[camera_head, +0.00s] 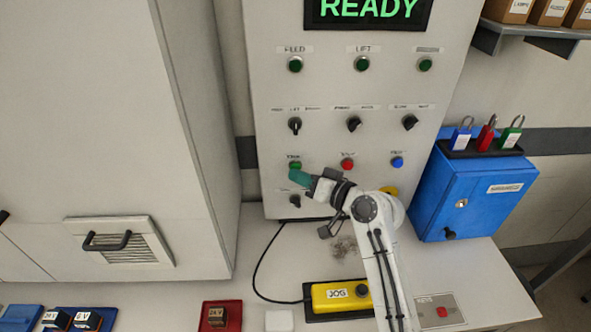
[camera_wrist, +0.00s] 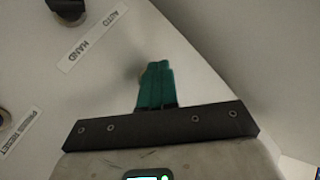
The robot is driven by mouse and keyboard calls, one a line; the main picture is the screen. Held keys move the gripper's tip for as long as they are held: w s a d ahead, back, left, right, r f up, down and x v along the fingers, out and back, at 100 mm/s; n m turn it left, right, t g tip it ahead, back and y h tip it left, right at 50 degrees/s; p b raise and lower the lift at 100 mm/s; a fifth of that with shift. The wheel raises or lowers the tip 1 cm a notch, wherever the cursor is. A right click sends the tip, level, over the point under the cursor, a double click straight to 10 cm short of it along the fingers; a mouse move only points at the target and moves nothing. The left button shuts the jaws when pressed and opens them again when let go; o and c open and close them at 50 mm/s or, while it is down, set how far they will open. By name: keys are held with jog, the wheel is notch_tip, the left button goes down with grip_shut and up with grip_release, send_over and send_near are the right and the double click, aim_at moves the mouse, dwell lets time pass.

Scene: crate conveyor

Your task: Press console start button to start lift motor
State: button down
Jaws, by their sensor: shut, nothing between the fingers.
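The console (camera_head: 322,95) is a pale upright panel in the head view, with a screen (camera_head: 367,10) reading READY in green. The green start button (camera_head: 295,163) is at the left of its lower button row, partly covered by my fingertips. My gripper (camera_head: 298,177) has teal fingers, shut together with nothing between them, just below and in front of that button. I cannot tell whether they touch it. In the wrist view the shut fingers (camera_wrist: 155,85) point at the panel face, and the green button is hidden there.
A red button (camera_head: 347,164) and a blue button (camera_head: 397,162) share the row. Black selector knobs (camera_head: 354,124) sit above, with green lamps higher up. A yellow JOG box (camera_head: 340,296) lies on the bench. A blue lock box (camera_head: 478,190) stands right; a tall cabinet (camera_head: 120,100) stands left.

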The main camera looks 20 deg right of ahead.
jog(key=shift+w, duration=0.1)
dwell(0.5)
jog(key=shift+s+a+p, duration=0.2)
jog(key=shift+s+p, duration=0.1)
jog(key=shift+s, duration=0.5)
jog(key=s, duration=0.1)
jog(key=s+a+p, duration=0.1)
jog(key=s, duration=0.2)
jog(key=shift+s+a+p, duration=0.3)
jog(key=shift+s+p, duration=0.05)
jog(key=shift+s, duration=0.05)
dwell(0.5)
